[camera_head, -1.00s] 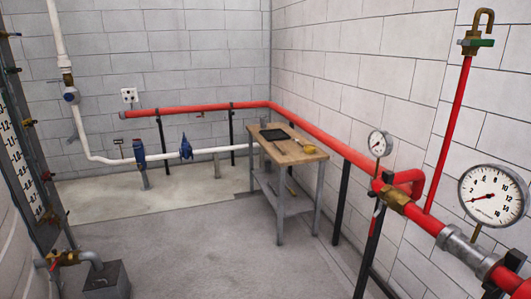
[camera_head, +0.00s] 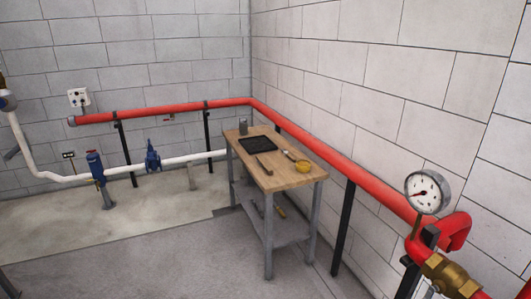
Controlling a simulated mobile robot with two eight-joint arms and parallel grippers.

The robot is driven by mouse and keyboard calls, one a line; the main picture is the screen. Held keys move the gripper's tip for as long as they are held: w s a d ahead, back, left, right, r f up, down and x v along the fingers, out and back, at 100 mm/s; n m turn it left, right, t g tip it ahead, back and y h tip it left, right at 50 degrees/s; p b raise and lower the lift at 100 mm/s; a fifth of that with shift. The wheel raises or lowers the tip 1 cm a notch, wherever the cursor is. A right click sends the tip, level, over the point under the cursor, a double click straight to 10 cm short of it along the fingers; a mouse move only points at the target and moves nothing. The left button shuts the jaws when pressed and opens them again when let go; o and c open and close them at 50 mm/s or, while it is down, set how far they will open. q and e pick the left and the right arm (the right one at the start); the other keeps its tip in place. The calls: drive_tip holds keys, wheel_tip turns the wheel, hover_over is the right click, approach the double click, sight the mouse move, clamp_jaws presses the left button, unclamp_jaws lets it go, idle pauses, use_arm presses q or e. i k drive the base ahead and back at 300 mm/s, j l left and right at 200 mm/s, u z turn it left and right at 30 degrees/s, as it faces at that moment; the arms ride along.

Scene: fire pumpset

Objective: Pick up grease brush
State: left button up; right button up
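A wooden-topped workbench (camera_head: 291,180) stands against the right wall, in the middle of the view. Near its right end lies a small yellow round item (camera_head: 302,166), with a thin light item (camera_head: 288,155) right beside or in it. This may be the grease brush with its grease, but it is too small to be sure. A dark slim tool (camera_head: 264,167) lies near the bench's front edge. Neither of my grippers is in view.
On the bench are a black tray (camera_head: 258,144) and a grey can (camera_head: 243,127). Its lower shelf (camera_head: 270,226) holds a yellow-handled tool (camera_head: 280,211). A red pipe (camera_head: 330,152) runs behind the bench. A gauge (camera_head: 427,192) stands at right. The grey floor in front is clear.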

sight(284, 151)
drive_tip(key=i+z, duration=0.15)
drive_tip(key=i, duration=0.35)
drive_tip(key=i+j+z, duration=0.15)
drive_tip(key=i, duration=0.3)
drive_tip(key=u, duration=4.45)
drive_tip(key=z, duration=4.3)
